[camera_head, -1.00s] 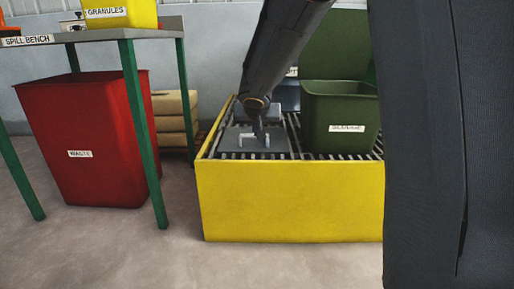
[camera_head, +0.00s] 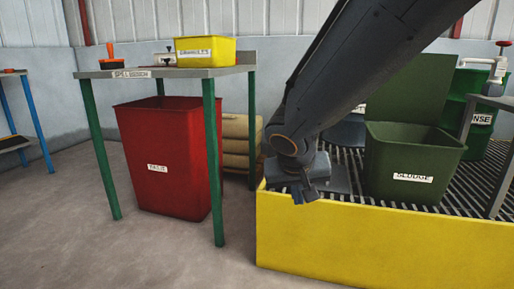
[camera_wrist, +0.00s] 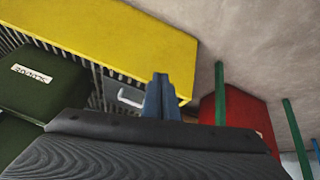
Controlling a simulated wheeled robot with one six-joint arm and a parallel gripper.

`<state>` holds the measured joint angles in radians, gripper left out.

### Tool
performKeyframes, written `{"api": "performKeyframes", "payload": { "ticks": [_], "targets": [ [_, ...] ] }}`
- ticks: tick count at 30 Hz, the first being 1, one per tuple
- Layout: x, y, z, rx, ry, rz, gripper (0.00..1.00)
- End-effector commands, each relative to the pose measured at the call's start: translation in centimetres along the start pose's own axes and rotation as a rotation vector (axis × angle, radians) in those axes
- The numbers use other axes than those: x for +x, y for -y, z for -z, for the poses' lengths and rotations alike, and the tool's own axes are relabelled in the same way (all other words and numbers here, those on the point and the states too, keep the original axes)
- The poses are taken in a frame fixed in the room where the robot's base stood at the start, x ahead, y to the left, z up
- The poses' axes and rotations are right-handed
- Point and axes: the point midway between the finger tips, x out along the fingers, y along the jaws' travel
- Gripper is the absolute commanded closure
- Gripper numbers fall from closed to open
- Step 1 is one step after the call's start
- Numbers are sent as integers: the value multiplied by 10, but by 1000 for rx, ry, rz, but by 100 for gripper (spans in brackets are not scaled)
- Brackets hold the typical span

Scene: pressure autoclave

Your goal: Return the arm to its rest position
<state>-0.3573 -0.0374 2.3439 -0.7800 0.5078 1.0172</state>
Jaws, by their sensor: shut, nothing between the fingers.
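My gripper (camera_head: 305,196) is at the end of my arm, which reaches down from the top right in the head view. It is above the left part of the yellow-walled grated platform (camera_head: 380,245). In the wrist view my gripper (camera_wrist: 161,82) shows as two blue fingers close together, with nothing between them. A grey plate with a light handle (camera_wrist: 130,97) lies on the grating beyond the fingers, apart from them. In the head view my arm and gripper hide part of that plate.
A green sludge bin (camera_head: 412,165) with its lid up stands on the grating. A red waste bin (camera_head: 170,165) is under the spill bench (camera_head: 165,73), which carries a yellow granules tub (camera_head: 205,51). Floor in front is clear.

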Motion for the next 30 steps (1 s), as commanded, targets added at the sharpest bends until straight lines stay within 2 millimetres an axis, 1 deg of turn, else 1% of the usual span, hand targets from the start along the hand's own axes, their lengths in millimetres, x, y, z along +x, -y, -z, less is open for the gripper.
{"api": "performKeyframes", "payload": {
  "ticks": [1,2,3,5,6,9,12,18,21,22,24,30],
  "targets": [
    [-33,11,-18,-50,42,27,100],
    [-46,17,-31,-81,72,42,100],
    [-64,25,-49,-123,112,68,100],
    [-90,36,-75,-188,169,112,100],
    [-106,43,-91,-227,204,143,100],
    [-138,57,-125,-312,274,216,100],
    [-165,68,-152,-381,326,284,100],
    [-213,84,-195,-498,402,411,100],
    [-236,90,-214,-549,432,476,100],
    [-242,90,-217,-557,439,488,100],
    [-243,85,-209,-537,439,473,100],
    [-253,73,-195,-503,442,450,100]
  ]
}}
